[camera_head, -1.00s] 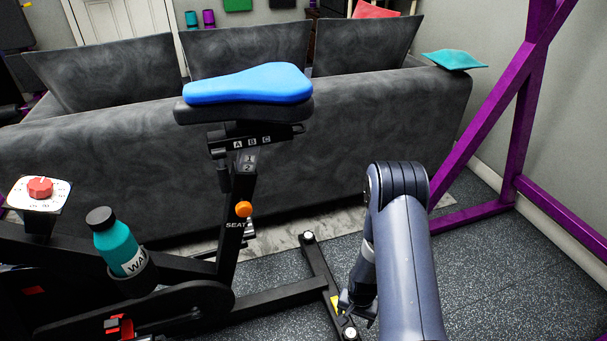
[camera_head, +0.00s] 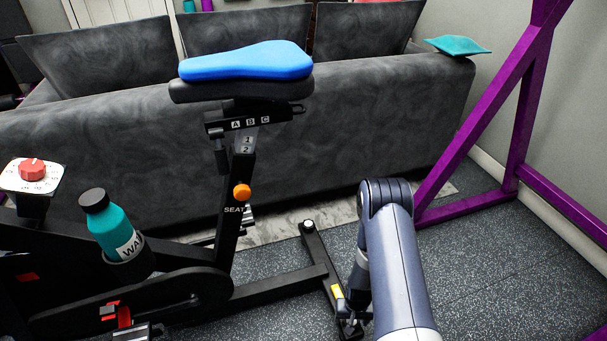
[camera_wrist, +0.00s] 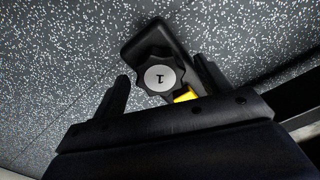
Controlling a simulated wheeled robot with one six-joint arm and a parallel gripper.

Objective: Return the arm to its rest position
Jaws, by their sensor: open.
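My arm rises from the bottom of the head view, bends at the elbow and hangs down. My gripper (camera_head: 353,322) is low beside the rear foot of the exercise bike, partly hidden by my own arm. In the wrist view my gripper (camera_wrist: 160,88) is open, with its two dark fingers apart. Between and beyond them is a black knob with a grey cap marked 1 (camera_wrist: 160,77), on the end of the bike's foot bar. I cannot tell whether the fingers touch it. A yellow patch (camera_wrist: 186,95) shows beside the knob.
The bike's blue seat (camera_head: 247,61), orange seat knob (camera_head: 242,192) and teal bottle (camera_head: 112,229) are left of my arm. A grey sofa (camera_head: 400,120) stands behind. A purple frame (camera_head: 490,118) stands at right. Speckled floor (camera_head: 500,270) lies open right of my arm.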

